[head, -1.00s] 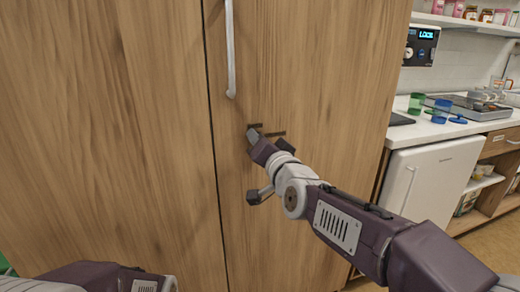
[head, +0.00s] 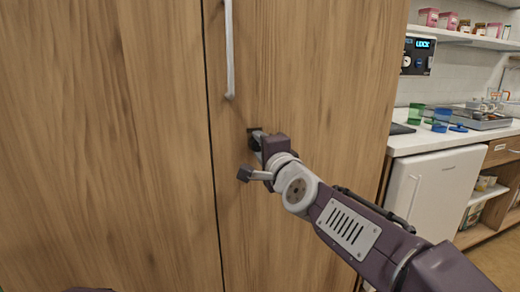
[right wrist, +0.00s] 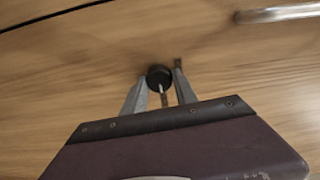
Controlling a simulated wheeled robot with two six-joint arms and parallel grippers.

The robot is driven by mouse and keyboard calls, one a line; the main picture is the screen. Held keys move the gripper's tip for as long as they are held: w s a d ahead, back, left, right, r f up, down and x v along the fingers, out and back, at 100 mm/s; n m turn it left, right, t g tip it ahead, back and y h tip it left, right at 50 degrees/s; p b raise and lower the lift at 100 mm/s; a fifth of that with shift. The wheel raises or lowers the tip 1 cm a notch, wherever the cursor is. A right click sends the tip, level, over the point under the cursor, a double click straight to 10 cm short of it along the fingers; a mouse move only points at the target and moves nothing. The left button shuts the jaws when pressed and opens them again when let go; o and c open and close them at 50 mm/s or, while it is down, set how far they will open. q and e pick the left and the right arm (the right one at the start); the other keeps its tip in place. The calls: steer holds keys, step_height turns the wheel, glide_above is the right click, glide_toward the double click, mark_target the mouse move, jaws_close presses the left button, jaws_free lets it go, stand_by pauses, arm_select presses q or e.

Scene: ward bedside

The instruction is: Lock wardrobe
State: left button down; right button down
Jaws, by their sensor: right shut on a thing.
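The wooden wardrobe (head: 130,150) fills the left and middle of the head view, its doors closed along a dark vertical seam. A long metal handle (head: 230,55) is on the right door. My right gripper (head: 256,140) is at that door, just below and right of the handle. In the right wrist view, its fingers (right wrist: 160,88) close around a small brass key (right wrist: 164,98) at a round black lock (right wrist: 159,74). How far the key sits in the lock cannot be told. In the head view, the gripper hides the key. My left gripper is out of view.
A control panel with a lit display (head: 418,55) hangs on the wall. A shelf of jars (head: 450,28) is above.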

steer(key=shift+m, duration=0.5)
steer(key=c, duration=1)
jaws_free()
